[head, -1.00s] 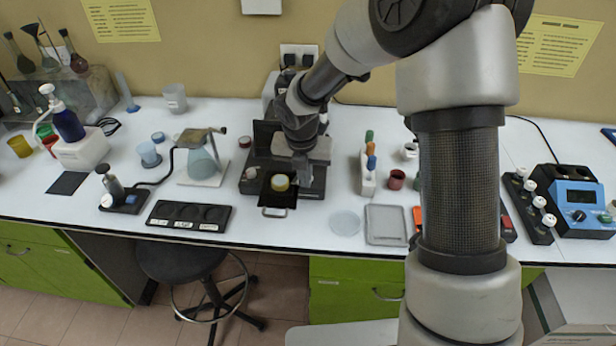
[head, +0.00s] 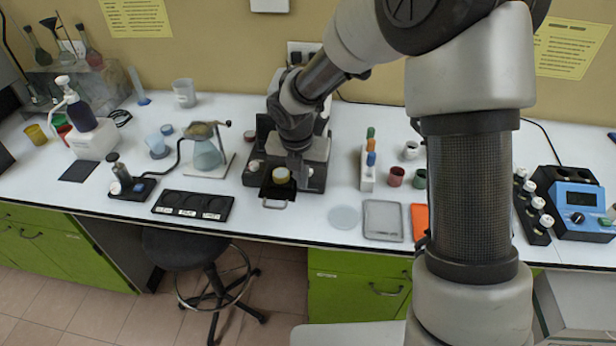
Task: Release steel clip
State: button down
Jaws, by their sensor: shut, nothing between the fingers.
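A dark instrument (head: 256,166) with a pale body stands on the bench below my arm. At its front is a black plate (head: 270,190) with a small round, yellowish-topped cup (head: 281,175) on it. A grey loop-shaped handle (head: 275,205) sticks out at the plate's front edge. My gripper (head: 299,182) points down at the right side of the cup, shut and empty. I cannot tell whether it touches anything. I cannot pick out a steel clip for certain; it is too small or is hidden by my gripper.
A flask on a stand (head: 208,152) is to the left, with a black tray (head: 192,206) in front. A white rack with coloured caps (head: 368,178) and a grey tray (head: 383,220) are to the right. The bench's front edge is close to the handle.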

jog(key=v, duration=0.8)
jog(key=shift+w+r, duration=0.2)
jog(key=shift+r, duration=0.2)
jog(key=s+d+r+m+t, duration=0.1)
jog(key=s+d+r+m, duration=0.3)
jog(key=s+m, duration=0.3)
jog(key=s+d+r+m+t, duration=0.1)
jog(key=s+d+r+m, duration=0.4)
jog(key=m, duration=1)
jog(key=s+d+r+m+t, duration=0.1)
jog(key=s+d+r+m, duration=0.3)
jog(key=s+m, duration=0.6)
jog(key=shift+s+d+r+m+y, duration=0.2)
jog(key=shift+d+r+m+y, duration=0.15)
jog(key=shift+r+m, duration=0.3)
